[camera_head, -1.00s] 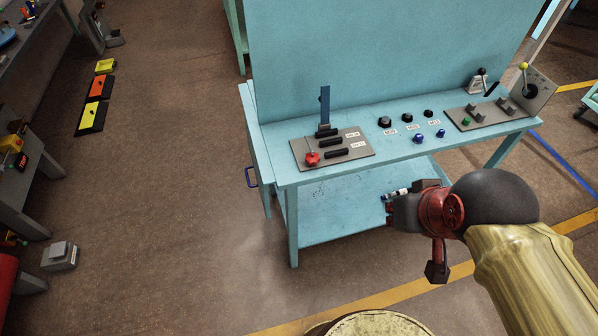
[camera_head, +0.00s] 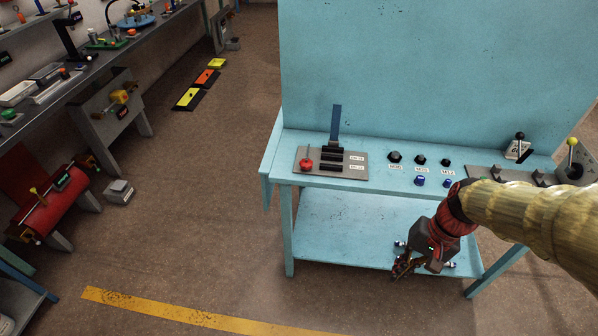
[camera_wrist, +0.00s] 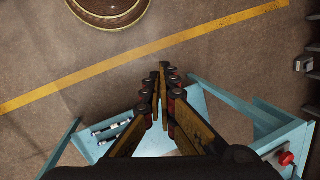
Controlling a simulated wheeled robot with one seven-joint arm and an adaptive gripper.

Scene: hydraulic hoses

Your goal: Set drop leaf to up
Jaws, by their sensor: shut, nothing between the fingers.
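The turquoise workbench (camera_head: 330,235) stands in the middle of the head view. A narrow turquoise panel, which looks like the drop leaf (camera_head: 270,165), hangs down along its left end. Its handle is not clear in the head view now. In the wrist view, a turquoise strip (camera_wrist: 235,100) on the right looks like this leaf from above. My gripper (camera_head: 400,268) is in front of the bench's lower shelf, pointing down and left, right of the leaf and well apart from it. Its fingers (camera_wrist: 163,72) are closed together with nothing between them.
The bench top carries a plate with a red knob (camera_head: 306,164), several round knobs and lever boxes at the right. Small hose-like pieces (camera_wrist: 110,129) lie on the lower shelf. Open floor (camera_head: 190,240) lies left of the bench, with a red cylinder stand (camera_head: 62,203) farther left.

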